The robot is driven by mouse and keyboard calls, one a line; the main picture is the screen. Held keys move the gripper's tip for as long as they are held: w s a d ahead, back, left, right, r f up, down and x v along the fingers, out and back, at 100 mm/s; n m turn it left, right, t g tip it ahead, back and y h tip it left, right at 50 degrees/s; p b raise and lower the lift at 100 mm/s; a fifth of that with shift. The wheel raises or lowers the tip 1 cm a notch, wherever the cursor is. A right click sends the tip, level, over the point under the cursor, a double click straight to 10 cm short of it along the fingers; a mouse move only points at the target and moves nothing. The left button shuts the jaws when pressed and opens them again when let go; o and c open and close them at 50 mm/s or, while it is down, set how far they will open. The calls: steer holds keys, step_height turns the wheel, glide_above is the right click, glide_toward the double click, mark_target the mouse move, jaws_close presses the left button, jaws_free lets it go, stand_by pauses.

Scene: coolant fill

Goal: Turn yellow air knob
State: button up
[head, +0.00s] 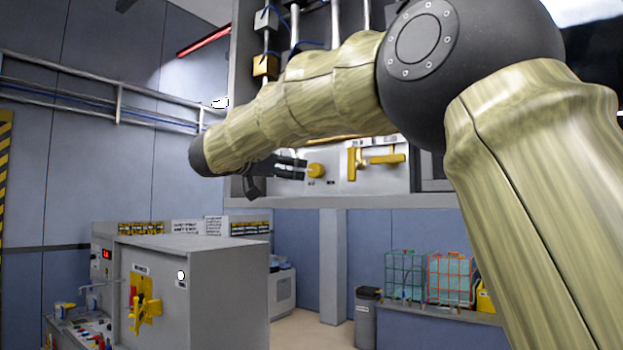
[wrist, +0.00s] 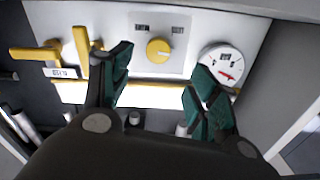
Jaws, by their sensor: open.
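The yellow air knob (wrist: 158,50) is round and sits on a light panel plate in the wrist view, with small labels above it. It also shows in the head view (head: 316,171), just right of my gripper's fingers. My gripper (wrist: 158,88) is open and empty, its two green-tipped fingers spread wide. The knob appears between and beyond the fingertips, apart from them. In the head view my gripper (head: 290,167) is at the panel, left of the knob, partly hidden by my arm.
A round white gauge (wrist: 222,66) with a red needle is beside the right finger. Yellow lever handles (head: 376,158) are on the same panel, right of the knob in the head view. A grey cabinet with a yellow valve handle (head: 146,304) stands lower left.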

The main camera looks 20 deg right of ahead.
mark_target(313, 171)
steer(key=w+d+n+p, duration=0.1)
steer(key=d, duration=0.1)
steer(key=w+d+n+p, duration=0.1)
steer(key=w+d, duration=0.1)
steer(key=w+d+p, duration=0.1)
steer(key=w+d, duration=0.1)
steer(key=d, duration=0.1)
steer(key=shift+w+d+r+n+p, duration=0.1)
steer(key=shift+w+r+n+p, duration=0.1)
steer(key=shift+n+p, duration=0.2)
steer(key=shift+p+x, duration=0.3)
steer(key=shift+x, duration=0.65)
steer(key=shift+f, duration=0.1)
steer(key=shift+c, duration=0.2)
steer(key=shift+s, duration=0.1)
steer(key=c, duration=1)
